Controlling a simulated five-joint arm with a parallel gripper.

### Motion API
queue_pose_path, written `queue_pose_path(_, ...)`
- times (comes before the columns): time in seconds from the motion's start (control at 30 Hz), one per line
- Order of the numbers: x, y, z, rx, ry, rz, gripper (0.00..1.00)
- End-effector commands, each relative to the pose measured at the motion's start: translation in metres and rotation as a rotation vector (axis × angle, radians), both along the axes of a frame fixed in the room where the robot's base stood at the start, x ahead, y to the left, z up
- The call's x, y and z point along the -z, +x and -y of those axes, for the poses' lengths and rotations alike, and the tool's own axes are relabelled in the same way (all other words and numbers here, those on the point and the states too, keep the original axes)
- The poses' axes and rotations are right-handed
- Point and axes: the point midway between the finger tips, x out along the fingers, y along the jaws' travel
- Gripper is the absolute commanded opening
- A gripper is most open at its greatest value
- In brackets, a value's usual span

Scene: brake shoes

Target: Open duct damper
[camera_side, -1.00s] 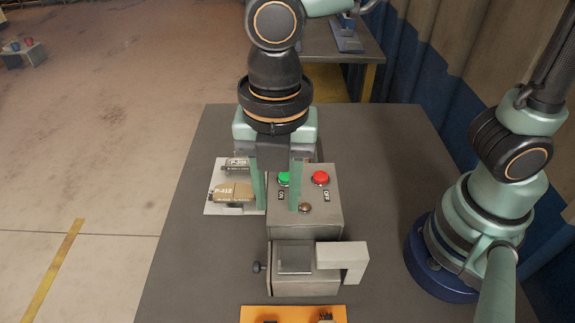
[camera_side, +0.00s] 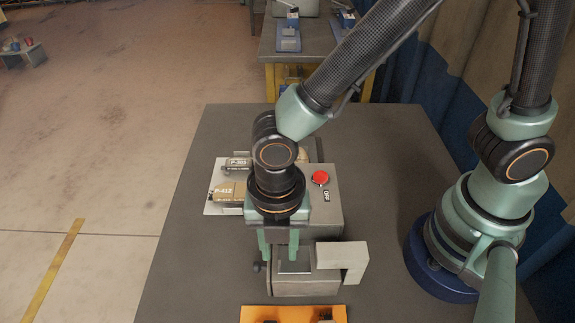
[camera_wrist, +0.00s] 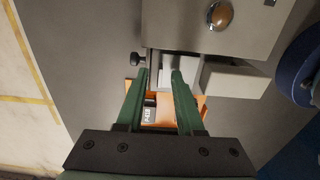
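A low grey housing (camera_side: 306,288) stands on the table in front of a taller grey control box (camera_side: 324,205). The housing has a recessed top, a small dark knob (camera_side: 257,267) on its left side and a pale angled block (camera_side: 343,259) at its right. I cannot tell which part is the duct damper. My gripper (camera_side: 279,255) is over the housing's left part, fingers pointing down. In the wrist view my gripper (camera_wrist: 160,76) is open, with a gap between its green fingers. The housing's light plate (camera_wrist: 165,77) shows beyond the fingertips; contact cannot be told.
An orange tray (camera_side: 331,311) lies at the front. Labelled parts (camera_side: 228,190) lie on a white sheet at left. The table's left front is clear.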

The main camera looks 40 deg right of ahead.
Motion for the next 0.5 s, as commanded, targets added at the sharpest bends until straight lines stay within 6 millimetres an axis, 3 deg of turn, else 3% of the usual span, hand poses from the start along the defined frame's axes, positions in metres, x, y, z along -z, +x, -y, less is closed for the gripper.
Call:
queue_pose_path(0.27, 0.0016, 0.0000, 0.0000, 0.000, 0.000, 0.000, 0.36)
queue_pose_path(0.37, 0.0015, 0.0000, 0.0000, 0.000, 0.000, 0.000, 0.06)
queue_pose_path(0.4, 0.0015, 0.0000, 0.0000, 0.000, 0.000, 0.000, 0.00)
queue_pose_path(0.5, 0.0014, 0.0000, 0.0000, 0.000, 0.000, 0.000, 0.00)
